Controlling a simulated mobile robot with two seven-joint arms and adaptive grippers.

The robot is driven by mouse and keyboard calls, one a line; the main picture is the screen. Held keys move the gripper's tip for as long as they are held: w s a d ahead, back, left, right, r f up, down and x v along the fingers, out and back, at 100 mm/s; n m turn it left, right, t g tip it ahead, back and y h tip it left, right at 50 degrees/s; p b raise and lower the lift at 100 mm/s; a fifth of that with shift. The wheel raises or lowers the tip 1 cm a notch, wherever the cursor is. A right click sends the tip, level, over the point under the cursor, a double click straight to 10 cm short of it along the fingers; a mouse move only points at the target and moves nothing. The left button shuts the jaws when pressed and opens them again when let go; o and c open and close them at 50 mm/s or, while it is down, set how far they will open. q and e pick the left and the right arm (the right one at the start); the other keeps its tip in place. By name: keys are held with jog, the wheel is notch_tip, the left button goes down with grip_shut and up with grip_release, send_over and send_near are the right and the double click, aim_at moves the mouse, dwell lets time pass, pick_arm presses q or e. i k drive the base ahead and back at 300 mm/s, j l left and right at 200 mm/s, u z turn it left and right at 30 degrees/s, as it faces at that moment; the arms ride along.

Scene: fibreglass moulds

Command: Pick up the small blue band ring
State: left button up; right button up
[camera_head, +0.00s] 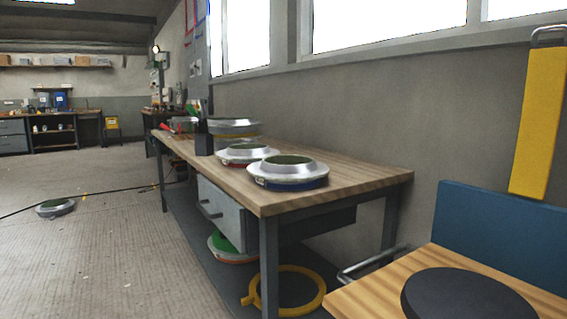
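A silvery ring-shaped mould with a blue band (288,184) around its base sits flat on the near end of the wooden workbench (350,176). Its top opening looks dark green. A similar mould with a red band (242,162) sits just behind it, partly covered by it in the picture. A larger mould with a yellowish band (236,128) stands further back on the bench. Neither of my grippers is in view, and nothing visible touches the blue band mould.
Another mould (55,207) lies on the floor at left near a black cable. A lower shelf holds a yellow ring (254,284) and a green-and-orange mould (231,251). A wooden surface with a black disc (465,297) is at lower right. Floor left of the bench is mostly clear.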

aim_at(278, 172)
jog(key=i+j+z, duration=0.2)
jog(key=i+j, duration=0.3)
jog(key=i+j+z, duration=0.15)
jog(key=i+j, duration=0.3)
jog(key=j, duration=0.2)
jog(key=z, duration=1)
